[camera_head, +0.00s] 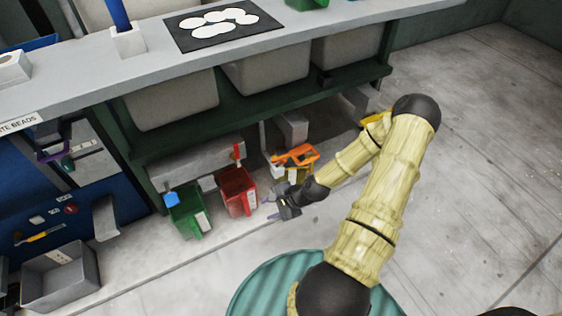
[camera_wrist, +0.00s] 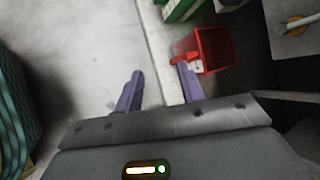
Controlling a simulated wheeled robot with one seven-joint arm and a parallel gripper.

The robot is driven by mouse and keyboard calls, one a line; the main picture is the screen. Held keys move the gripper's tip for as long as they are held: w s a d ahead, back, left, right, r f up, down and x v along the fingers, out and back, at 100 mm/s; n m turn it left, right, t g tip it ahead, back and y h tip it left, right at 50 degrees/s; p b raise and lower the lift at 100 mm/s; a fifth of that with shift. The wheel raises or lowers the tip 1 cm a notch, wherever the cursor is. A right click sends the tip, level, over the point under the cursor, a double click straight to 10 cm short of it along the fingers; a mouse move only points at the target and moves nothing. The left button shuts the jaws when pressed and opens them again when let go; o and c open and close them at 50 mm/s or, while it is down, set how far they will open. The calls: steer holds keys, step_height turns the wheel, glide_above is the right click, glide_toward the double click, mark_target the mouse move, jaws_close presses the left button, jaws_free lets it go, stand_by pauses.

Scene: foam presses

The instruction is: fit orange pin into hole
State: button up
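No orange pin or matching hole can be made out with certainty. An orange part (camera_head: 298,155) sits by the low bins under the bench in the head view. In the head view my gripper (camera_head: 272,206) is low, just right of the red bin (camera_head: 238,196). The red bin (camera_wrist: 215,48) is beside the right fingertip; contact is unclear.
A green bin (camera_head: 188,217) stands left of the red one. The grey bench (camera_head: 300,38) with a dark green lower shelf (camera_head: 245,107) overhangs behind. A grey tray (camera_head: 62,280) is at lower left. Pale floor (camera_head: 470,200) is open to the right.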

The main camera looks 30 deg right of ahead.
steer(key=s+a+r+n+h+p, duration=0.1)
steer(key=r+n, duration=0.4)
steer(key=r, duration=0.5)
steer(key=s+a+r+n+g+h+p, duration=0.1)
steer(key=s+a+r+n+h+p, duration=0.1)
steer(key=r+n, duration=0.4)
steer(key=s+a+r+n+g+h+p, duration=0.1)
steer(key=r+n, duration=0.5)
steer(key=r, duration=1)
steer(key=s+a+h, duration=0.1)
steer(key=s+h, duration=0.1)
steer(key=s, duration=0.1)
steer(key=shift+s+a+p, duration=0.25)
steer(key=shift+a+p, duration=0.05)
steer(key=shift+p, duration=0.05)
